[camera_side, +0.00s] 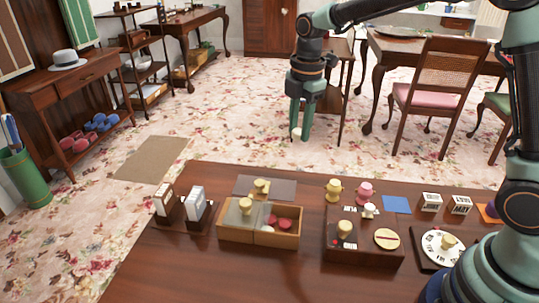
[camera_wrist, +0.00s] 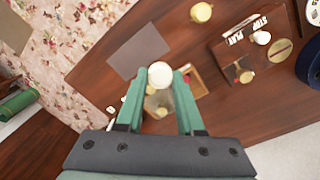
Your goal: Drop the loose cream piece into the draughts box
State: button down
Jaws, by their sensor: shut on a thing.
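My gripper (camera_side: 301,136) hangs high beyond the back edge of the table, pointing down. It is shut on the loose cream piece (camera_side: 297,133), a pale round thing between the fingertips. In the wrist view the cream piece (camera_wrist: 160,75) sits between the green fingers of my gripper (camera_wrist: 158,82). The draughts box (camera_side: 230,236) is a low wooden box at the front left of the table. Red and cream pieces lie in its right part; a pale panel with a knob is over its left part. In the wrist view the box (camera_wrist: 198,89) is partly hidden behind my fingers.
A grey mat (camera_side: 285,187) with a knobbed thing lies behind the box. A wooden case (camera_side: 365,256) with PLAY and STOP labels stands to its right. Yellow (camera_side: 334,189) and pink (camera_side: 365,192) pots stand behind the case. Two small stands (camera_side: 196,208) are left. The front left table is bare.

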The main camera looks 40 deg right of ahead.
jog(key=shift+s+a+f, duration=1.2)
jog(key=shift+a+f, duration=0.25)
jog(key=shift+f, duration=0.8)
jog(key=shift+s+a+f, duration=1.2)
jog(key=shift+a+f, duration=0.3)
jog(key=shift+f, duration=0.75)
jog(key=shift+s+a+f, duration=1.2)
jog(key=shift+a+f, duration=0.25)
jog(key=shift+f, duration=0.8)
jog(key=shift+c, duration=2.2)
grip_release()
notch_tip(320, 180, up, 12)
jog(key=shift+s+d, duration=0.15)
jog(key=shift+s, duration=0.25)
jog(key=shift+r, duration=0.1)
